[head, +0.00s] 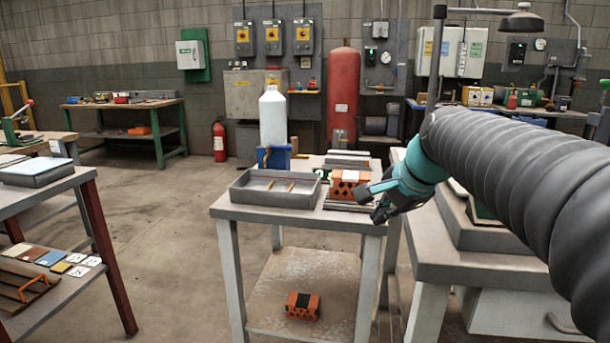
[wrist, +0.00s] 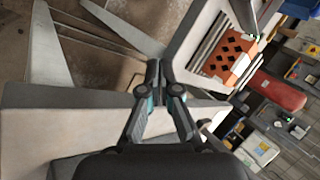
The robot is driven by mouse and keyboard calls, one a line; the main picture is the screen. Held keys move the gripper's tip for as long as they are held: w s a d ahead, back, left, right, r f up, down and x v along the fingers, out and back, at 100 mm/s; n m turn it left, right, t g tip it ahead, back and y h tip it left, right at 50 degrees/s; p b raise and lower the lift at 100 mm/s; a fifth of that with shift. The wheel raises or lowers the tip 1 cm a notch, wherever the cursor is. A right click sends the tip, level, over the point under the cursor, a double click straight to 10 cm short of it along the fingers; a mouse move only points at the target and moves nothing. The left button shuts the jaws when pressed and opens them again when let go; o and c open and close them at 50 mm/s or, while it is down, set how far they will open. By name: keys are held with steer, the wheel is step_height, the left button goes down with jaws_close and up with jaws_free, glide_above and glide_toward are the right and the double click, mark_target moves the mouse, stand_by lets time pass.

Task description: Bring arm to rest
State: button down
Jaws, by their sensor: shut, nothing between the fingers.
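My arm reaches in from the right of the head view, and my gripper (head: 372,205) is near the front right corner of the middle table. In the wrist view my gripper (wrist: 161,72) has its fingers together with nothing between them. An orange hollow brick (head: 347,188) stands on the table, just behind and left of the gripper, apart from it in the wrist view. That brick's holed face (wrist: 232,60) shows at the upper right of the wrist view.
The middle table (head: 290,218) also holds a grey tray (head: 256,193), a white bottle (head: 272,115) and a blue clamp. Another orange brick (head: 303,305) lies on its lower shelf. A grey bench (head: 450,262) stands close on the right. Open floor (head: 165,215) lies to the left.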

steer(key=s+f+n+h, duration=0.1)
steer(key=s+f+n, duration=0.5)
steer(key=s, duration=0.5)
steer(key=s+d+f+n+g+h, duration=0.1)
steer(key=s+f+n, duration=0.5)
steer(key=s+f, duration=0.3)
steer(key=s, duration=0.3)
steer(key=shift+s+d+f+n+h, duration=0.15)
steer(key=shift+s+f+n+h, duration=0.05)
steer(key=shift+s+n+h, duration=0.1)
